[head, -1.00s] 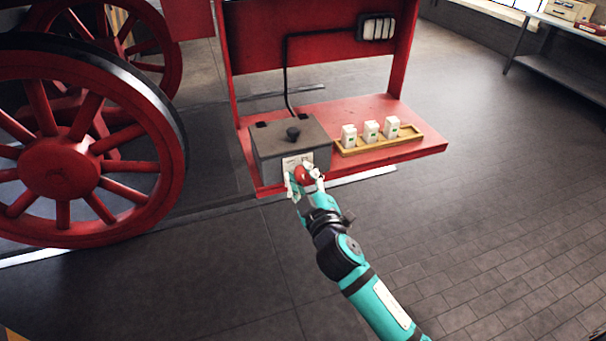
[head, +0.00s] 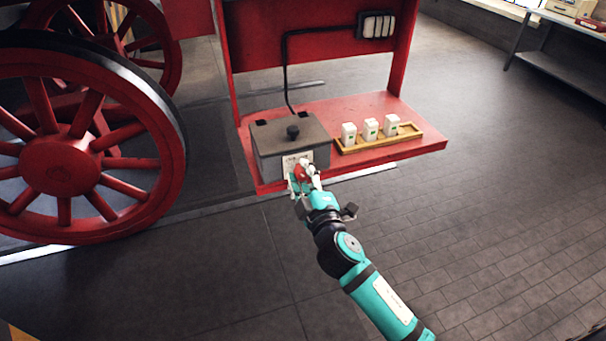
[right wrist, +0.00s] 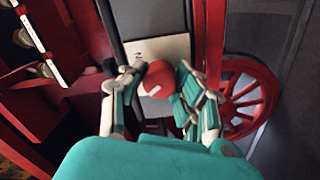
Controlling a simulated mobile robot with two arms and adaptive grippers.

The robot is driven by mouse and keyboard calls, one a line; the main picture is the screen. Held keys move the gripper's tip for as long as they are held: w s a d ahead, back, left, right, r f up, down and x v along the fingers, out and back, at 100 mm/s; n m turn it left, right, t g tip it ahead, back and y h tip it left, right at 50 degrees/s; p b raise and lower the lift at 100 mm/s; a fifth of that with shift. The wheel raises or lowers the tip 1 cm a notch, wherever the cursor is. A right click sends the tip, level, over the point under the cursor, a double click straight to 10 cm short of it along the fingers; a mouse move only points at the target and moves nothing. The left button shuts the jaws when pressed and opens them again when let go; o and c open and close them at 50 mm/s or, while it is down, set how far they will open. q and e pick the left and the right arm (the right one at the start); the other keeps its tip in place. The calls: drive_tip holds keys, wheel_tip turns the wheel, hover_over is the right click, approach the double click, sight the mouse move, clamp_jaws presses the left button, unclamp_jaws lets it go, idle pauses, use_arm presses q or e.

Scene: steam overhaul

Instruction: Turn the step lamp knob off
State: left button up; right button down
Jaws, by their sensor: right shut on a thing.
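The red step lamp knob (head: 301,172) is on the front of a grey box (head: 270,146) with a pale label plate. My right gripper (head: 304,179) is at the box front, shut on the knob. In the right wrist view the round red knob (right wrist: 159,79) with a white mark sits between the two fingers of my right gripper (right wrist: 157,88). The pale plate (right wrist: 147,52) shows behind it. The fingers hide part of the knob's sides. My left gripper is not in view.
The box stands on a red step (head: 425,148). Several white-capped items (head: 370,130) stand in a wooden tray (head: 352,150) to its right. A large red spoked wheel (head: 60,170) is at left. The floor at right is clear.

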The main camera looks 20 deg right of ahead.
drive_tip(key=c, duration=0.9)
unclamp_jaws()
drive_tip(key=shift+a, duration=0.1)
drive_tip(key=shift+c, duration=0.2)
drive_tip(key=shift+s+f, duration=0.1)
drive_tip(key=shift+s, duration=0.25)
drive_tip(key=s, duration=1.1)
drive_tip(key=shift+s, duration=0.15)
drive_tip(key=shift+f, duration=0.1)
